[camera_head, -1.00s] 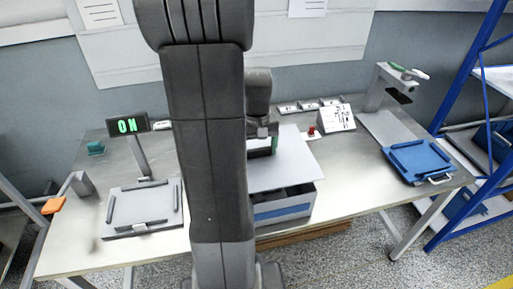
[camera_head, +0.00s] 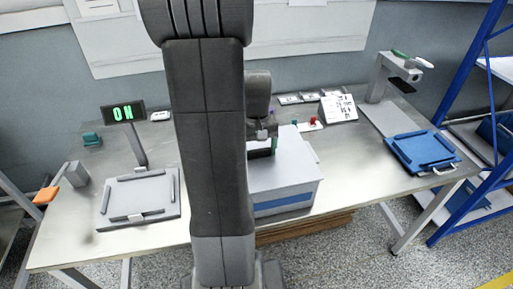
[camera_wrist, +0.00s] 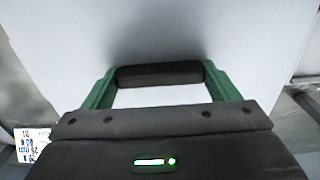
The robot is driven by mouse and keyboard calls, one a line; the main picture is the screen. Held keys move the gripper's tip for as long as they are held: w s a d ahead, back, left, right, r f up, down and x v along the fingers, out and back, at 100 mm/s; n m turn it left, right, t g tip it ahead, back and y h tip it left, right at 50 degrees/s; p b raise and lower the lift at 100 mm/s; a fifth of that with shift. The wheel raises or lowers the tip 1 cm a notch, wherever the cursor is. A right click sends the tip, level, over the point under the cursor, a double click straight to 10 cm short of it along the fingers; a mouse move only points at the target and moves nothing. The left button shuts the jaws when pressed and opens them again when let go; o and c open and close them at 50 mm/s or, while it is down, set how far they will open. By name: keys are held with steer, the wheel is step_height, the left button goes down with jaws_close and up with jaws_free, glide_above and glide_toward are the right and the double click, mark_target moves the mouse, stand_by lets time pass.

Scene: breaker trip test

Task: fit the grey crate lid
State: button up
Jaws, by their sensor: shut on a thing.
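The grey crate lid (camera_head: 292,165) lies level over the crate (camera_head: 300,190), a grey box with a blue band on its front. The lid covers the crate's open top, and its front edge lines up closely with the crate's front rim. I cannot tell whether it is fully seated. My gripper (camera_wrist: 160,76) is shut on the lid's dark handle (camera_wrist: 160,68), between its green fingers. In the head view my arm hides the left part of the lid and crate.
A blue tray (camera_head: 423,151) lies at right. A small red button (camera_head: 313,120) and a white printed card stand (camera_head: 338,108) are behind the crate. Bare table lies between crate and blue tray.

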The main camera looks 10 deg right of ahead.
steer(key=shift+f, duration=0.15)
steer(key=o, duration=1)
step_height(320, 180, up, 14)
steer(key=shift+f, duration=0.1)
steer(key=shift+f, duration=0.1)
step_height(320, 180, down, 13)
steer(key=shift+f, duration=0.1)
steer(key=shift+w+r+p, duration=0.1)
steer(key=shift+r+p, duration=0.55)
steer(key=shift+p, duration=0.05)
steer(key=shift+r+p, duration=0.4)
steer(key=shift+r, duration=0.25)
steer(key=shift+f, duration=0.1)
